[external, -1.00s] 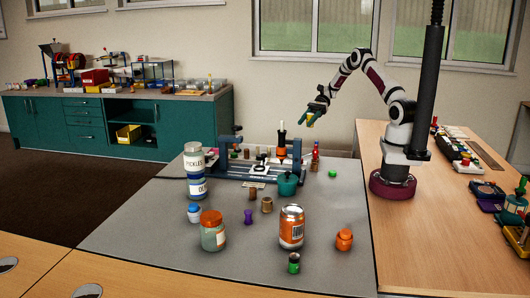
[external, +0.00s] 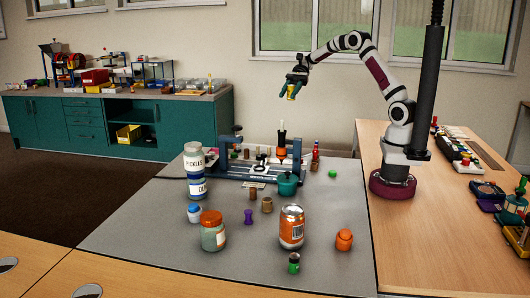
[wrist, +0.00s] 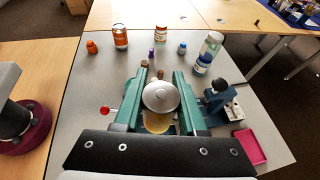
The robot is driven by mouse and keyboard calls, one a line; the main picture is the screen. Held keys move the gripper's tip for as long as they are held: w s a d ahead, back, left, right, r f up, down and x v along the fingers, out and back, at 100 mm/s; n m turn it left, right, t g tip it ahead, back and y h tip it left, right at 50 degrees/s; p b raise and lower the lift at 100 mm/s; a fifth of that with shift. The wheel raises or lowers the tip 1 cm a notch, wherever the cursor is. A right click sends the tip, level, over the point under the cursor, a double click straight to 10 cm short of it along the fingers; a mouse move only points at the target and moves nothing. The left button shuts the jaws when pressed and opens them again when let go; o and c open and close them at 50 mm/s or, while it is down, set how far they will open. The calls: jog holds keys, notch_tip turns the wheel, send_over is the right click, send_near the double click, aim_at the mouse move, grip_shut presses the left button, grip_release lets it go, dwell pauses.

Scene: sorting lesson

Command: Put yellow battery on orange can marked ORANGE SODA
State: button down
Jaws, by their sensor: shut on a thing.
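My gripper (external: 292,90) is high above the back of the grey table, shut on the yellow battery (external: 292,92). In the wrist view the teal fingers (wrist: 159,100) clasp it from both sides; its round silver end (wrist: 161,96) faces the camera and a yellow part (wrist: 158,123) shows below. The orange can (external: 291,229) stands upright near the table's front, well below and apart from my gripper. It also shows in the wrist view (wrist: 120,38). Its silver top (external: 292,210) looks bare. The can's lettering is too small to read.
A purple spool (external: 248,217) and brown pieces stand behind. A pickles jar (external: 194,158) sits on another jar. A fixture (external: 262,168) stands at the back.

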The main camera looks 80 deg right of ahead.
jog(key=w+a+n+g, duration=0.2)
jog(key=a, duration=0.8)
jog(key=n+g, duration=0.5)
jog(key=g, duration=0.1)
send_over(296, 217)
jog(key=shift+h, duration=0.3)
notch_tip(296, 217, down, 12)
jog(key=shift+f, duration=1.95)
jog(key=shift+f, duration=0.1)
jog(key=shift+c, duration=2.4)
grip_release()
